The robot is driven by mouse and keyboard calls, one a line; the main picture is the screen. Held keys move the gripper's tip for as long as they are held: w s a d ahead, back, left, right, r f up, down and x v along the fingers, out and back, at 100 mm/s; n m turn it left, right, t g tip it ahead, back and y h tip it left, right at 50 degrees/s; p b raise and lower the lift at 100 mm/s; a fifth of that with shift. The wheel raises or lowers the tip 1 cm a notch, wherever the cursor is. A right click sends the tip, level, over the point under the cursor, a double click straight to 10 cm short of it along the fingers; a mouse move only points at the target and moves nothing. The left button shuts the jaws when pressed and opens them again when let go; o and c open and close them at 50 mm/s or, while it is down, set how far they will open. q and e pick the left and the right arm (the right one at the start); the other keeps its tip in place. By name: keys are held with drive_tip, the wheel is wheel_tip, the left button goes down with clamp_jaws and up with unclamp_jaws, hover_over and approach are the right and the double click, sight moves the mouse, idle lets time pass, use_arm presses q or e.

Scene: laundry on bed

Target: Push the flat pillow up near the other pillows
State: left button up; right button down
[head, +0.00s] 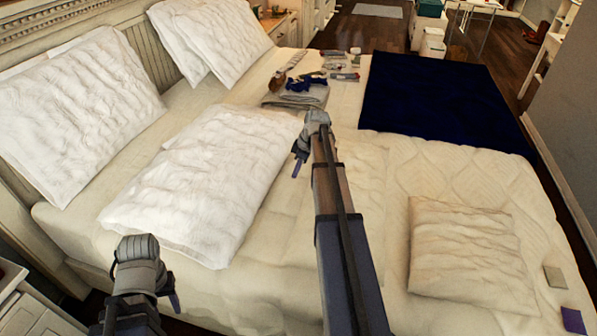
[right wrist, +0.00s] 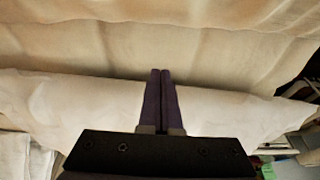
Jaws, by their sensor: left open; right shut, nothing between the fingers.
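The flat pillow (head: 200,185) is white and wrinkled and lies flat on the bed's left part. Two upright pillows (head: 80,115) (head: 215,40) lean against the headboard beyond it, with a strip of bare bed between. My right gripper (head: 299,163) is shut and empty beside the flat pillow's right edge. In the right wrist view its closed fingers (right wrist: 158,98) reach past a white edge over beige bedding; contact is unclear. My left gripper (head: 172,292) is open and empty near the bed's front left edge, below the pillow's near corner. Its fingers are partly hidden by its wrist.
Folded clothes and small items (head: 305,88) lie at the bed's far side. A dark blue blanket (head: 440,100) covers the far right. A beige cushion (head: 470,250) lies at right. A nightstand (head: 35,310) stands at lower left.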

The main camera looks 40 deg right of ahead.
drive_tip(key=b+x, duration=0.4)
drive_tip(key=x, duration=0.1)
drive_tip(key=shift+f, duration=0.4)
drive_tip(key=shift+w+a+r, duration=0.2)
drive_tip(key=shift+w+a, duration=0.25)
drive_tip(key=shift+w, duration=0.15)
drive_tip(key=shift+w+a+r, duration=0.25)
drive_tip(key=shift+w+a, duration=0.25)
drive_tip(key=shift+w, duration=0.15)
drive_tip(key=shift+w+a, duration=0.3)
drive_tip(key=w+a, duration=0.5)
drive_tip(key=w, duration=0.1)
drive_tip(key=w+a, duration=0.4)
drive_tip(key=w, duration=0.2)
drive_tip(key=w+a, duration=0.5)
drive_tip(key=w, duration=0.1)
drive_tip(key=shift+w+a, duration=0.1)
drive_tip(key=shift+a, duration=0.3)
